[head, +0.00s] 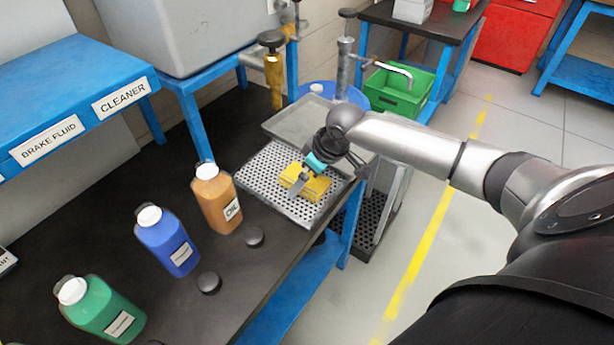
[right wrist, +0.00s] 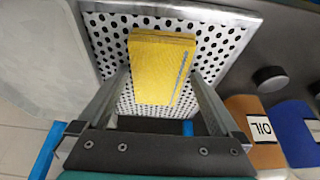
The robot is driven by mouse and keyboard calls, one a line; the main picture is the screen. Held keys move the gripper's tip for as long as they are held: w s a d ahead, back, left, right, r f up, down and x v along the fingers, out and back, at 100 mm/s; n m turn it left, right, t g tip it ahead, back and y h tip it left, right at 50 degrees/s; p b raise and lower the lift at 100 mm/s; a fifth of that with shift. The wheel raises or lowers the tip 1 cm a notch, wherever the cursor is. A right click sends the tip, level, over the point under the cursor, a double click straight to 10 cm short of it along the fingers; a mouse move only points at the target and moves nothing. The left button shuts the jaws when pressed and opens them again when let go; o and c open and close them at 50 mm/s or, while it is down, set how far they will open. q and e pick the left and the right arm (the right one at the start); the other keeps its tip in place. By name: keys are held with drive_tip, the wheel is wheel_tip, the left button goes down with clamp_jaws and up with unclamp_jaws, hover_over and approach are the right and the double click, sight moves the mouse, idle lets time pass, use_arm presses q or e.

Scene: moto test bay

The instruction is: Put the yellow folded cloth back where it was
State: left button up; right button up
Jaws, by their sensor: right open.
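The yellow folded cloth (head: 316,187) lies on a perforated metal tray (head: 262,172) at the end of the dark workbench. My right gripper (head: 298,186) points down at the cloth, and one finger covers part of it in the head view. In the right wrist view the yellow folded cloth (right wrist: 158,65) shows between the two open fingers of my right gripper (right wrist: 160,78). I cannot tell whether the fingers reach down beside the cloth or stay above it. My left gripper is in neither view.
Orange (head: 217,200), blue (head: 167,242) and green (head: 103,310) bottles stand left of the tray, with dark round caps (head: 254,236) beside them. A plain metal tray (head: 290,120) lies behind. A blue shelf (head: 70,85) carries CLEANER and BRAKE FLUID labels. A green crate (head: 398,90) stands beyond.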

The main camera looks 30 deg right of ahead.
drive_tip(key=p+v, duration=0.2)
drive_tip(key=v, duration=1)
drive_tip(key=shift+r+p, duration=0.15)
drive_tip(key=shift+p, duration=0.15)
